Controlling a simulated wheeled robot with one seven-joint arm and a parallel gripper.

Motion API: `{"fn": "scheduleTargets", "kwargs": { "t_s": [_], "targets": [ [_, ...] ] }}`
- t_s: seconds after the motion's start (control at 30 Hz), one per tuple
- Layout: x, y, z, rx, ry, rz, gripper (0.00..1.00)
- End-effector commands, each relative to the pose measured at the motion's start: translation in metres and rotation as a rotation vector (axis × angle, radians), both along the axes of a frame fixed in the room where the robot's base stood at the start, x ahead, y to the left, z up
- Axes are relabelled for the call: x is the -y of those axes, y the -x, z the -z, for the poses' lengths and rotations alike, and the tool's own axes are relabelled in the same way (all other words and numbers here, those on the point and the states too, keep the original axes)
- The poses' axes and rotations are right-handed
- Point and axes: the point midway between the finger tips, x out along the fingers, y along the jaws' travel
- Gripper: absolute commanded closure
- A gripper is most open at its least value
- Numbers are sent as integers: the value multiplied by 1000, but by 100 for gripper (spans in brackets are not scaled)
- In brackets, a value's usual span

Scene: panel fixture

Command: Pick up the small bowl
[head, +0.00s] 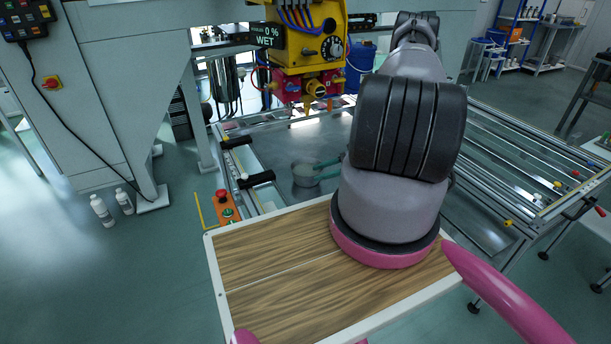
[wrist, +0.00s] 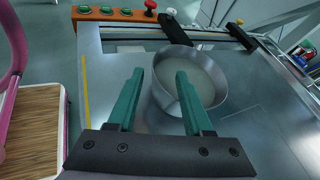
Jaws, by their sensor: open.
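The small bowl (wrist: 208,82) is a round metal bowl with a pale inside, standing on the metal panel bed. In the head view the bowl (head: 303,174) is beyond the wooden board, left of my arm. My gripper (wrist: 157,75) has two green fingers, apart, with nothing held between them. In the wrist view the right finger overlaps the bowl and the left finger lies left of its near wall. In the head view my gripper's green fingers (head: 325,170) reach the bowl from the right. I cannot tell whether a finger touches it.
A wooden board with a white frame (head: 218,292) lies in front. Black clamps (head: 258,180) and an orange button box (head: 226,209) are left of the bowl. A yellow machine head (head: 300,45) hangs behind it. The metal bed (wrist: 275,125) right of the bowl is clear.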

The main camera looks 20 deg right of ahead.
Motion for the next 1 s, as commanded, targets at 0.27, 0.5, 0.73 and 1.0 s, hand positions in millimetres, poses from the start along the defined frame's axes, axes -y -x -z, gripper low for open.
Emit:
{"fn": "scheduleTargets", "kwargs": {
  "t_s": [0.27, 0.5, 0.73, 1.0],
  "targets": [
    [-20, -9, 13, -1, -1, -3, 49],
    [-44, -20, 25, 0, 0, -1, 49],
    [-44, -21, 25, 1, 0, 0, 61],
    [-44, -20, 25, -1, 1, -1, 100]
  ]
}}
